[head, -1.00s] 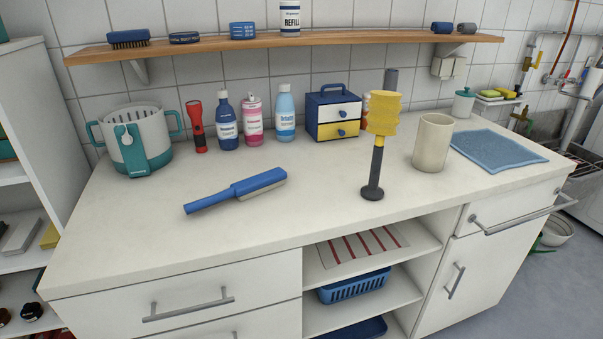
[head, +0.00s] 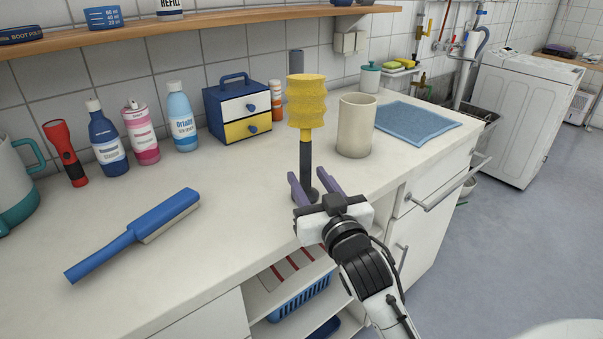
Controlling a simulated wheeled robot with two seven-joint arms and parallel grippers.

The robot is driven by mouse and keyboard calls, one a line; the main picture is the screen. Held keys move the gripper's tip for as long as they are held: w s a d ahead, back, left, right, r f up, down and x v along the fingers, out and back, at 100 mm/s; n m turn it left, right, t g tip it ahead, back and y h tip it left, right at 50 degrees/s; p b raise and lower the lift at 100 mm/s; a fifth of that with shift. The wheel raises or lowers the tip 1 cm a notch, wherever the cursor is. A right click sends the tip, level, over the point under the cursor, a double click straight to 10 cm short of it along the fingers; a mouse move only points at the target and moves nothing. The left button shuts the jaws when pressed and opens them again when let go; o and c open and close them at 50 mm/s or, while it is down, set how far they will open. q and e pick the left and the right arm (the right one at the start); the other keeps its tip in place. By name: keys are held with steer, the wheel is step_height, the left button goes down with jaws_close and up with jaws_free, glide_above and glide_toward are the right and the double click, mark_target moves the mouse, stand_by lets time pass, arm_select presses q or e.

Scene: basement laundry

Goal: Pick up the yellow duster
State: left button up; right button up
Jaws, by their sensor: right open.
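The gripper body hides part of the foot. My left gripper is not in view.
A beige cup (head: 355,126) stands close to the right of the duster. A blue and yellow drawer box (head: 238,108) and several bottles stand behind to the left. A blue brush (head: 140,230) lies at the left front. A blue cloth (head: 418,124) lies at right.

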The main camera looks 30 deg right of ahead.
steer(key=shift+x, duration=3.15)
steer(key=shift+f, duration=0.15)
jaws_close()
